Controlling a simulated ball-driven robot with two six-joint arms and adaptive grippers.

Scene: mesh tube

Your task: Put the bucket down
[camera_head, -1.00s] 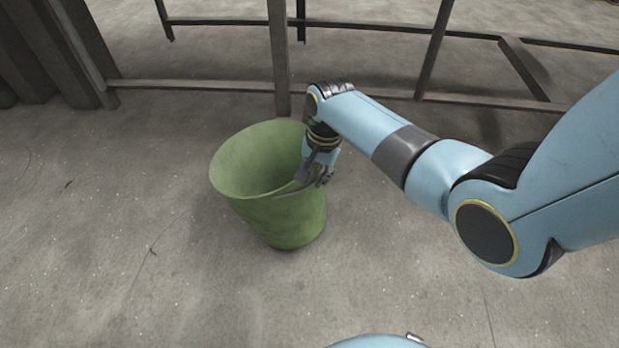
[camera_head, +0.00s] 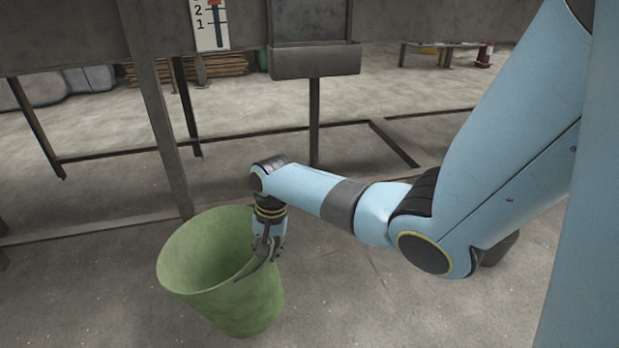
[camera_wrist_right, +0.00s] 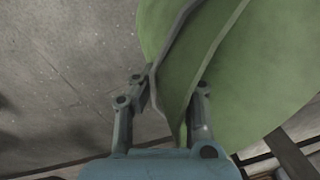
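The green bucket (camera_head: 235,299) is at the lower left of the middle in the head view, its mouth facing up and a little tilted. My right gripper (camera_head: 264,258) is at the bucket's right rim, with its fingers pointing down. In the right wrist view, the two fingers of the gripper (camera_wrist_right: 174,86) straddle the rim wall of the bucket (camera_wrist_right: 245,75) and appear closed on it. The bucket's underside is hidden, so I cannot tell whether it touches the floor. My left gripper is not in view.
A dark metal frame (camera_head: 163,115) with legs and low crossbars stands just behind the bucket. Grey concrete floor (camera_head: 400,310) is clear to the right of the bucket. A stack of brown boards (camera_head: 190,70) and grey sacks (camera_head: 60,84) lie farther back.

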